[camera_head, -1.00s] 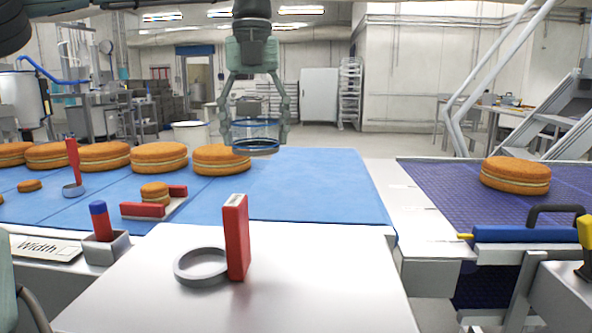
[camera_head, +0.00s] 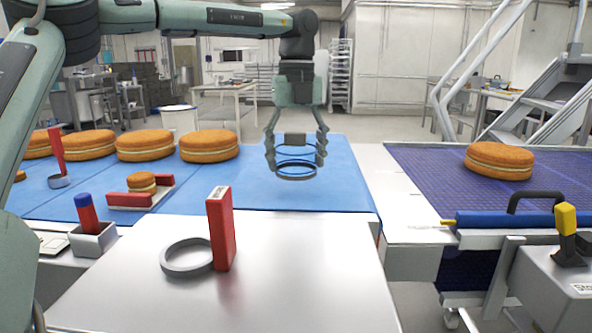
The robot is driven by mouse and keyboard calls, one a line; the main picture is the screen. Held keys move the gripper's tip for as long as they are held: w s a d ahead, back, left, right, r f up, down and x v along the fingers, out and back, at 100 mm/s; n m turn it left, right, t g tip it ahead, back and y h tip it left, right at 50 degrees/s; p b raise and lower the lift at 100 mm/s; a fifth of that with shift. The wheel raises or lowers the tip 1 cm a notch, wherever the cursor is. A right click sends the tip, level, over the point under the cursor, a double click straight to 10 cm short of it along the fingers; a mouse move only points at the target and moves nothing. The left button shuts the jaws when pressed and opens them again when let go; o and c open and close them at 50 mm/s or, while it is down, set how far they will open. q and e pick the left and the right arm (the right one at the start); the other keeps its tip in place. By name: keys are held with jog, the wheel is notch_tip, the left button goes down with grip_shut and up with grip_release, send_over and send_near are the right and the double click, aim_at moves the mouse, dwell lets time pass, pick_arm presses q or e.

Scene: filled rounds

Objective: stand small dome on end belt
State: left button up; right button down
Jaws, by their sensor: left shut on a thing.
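My left gripper (camera_head: 296,154) hangs pointing down from the arm that reaches in across the top of the head view. It is shut on the small dome (camera_head: 296,170), a clear round piece with blue edges and a dark lower rim. The dome is held upright between the two fingers, over the right part of the blue belt (camera_head: 340,190); the gap below it is hard to judge. A purple belt (camera_head: 420,172) lies to the right, apart from the dome, with one large round cake (camera_head: 499,161) on it. My right gripper is not in view.
Several large cakes (camera_head: 209,146) stand in a row on the blue belt, left of the dome. A small cake (camera_head: 141,182) sits by red blocks. A grey ring with a red handle (camera_head: 220,230) lies on the front table. A blue roller (camera_head: 510,219) edges the purple belt.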

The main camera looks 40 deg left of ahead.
aim_at(296, 189)
pick_arm(q)
notch_tip(296, 189, down, 3)
jog(key=shift+r, duration=0.15)
jog(key=shift+f, duration=0.3)
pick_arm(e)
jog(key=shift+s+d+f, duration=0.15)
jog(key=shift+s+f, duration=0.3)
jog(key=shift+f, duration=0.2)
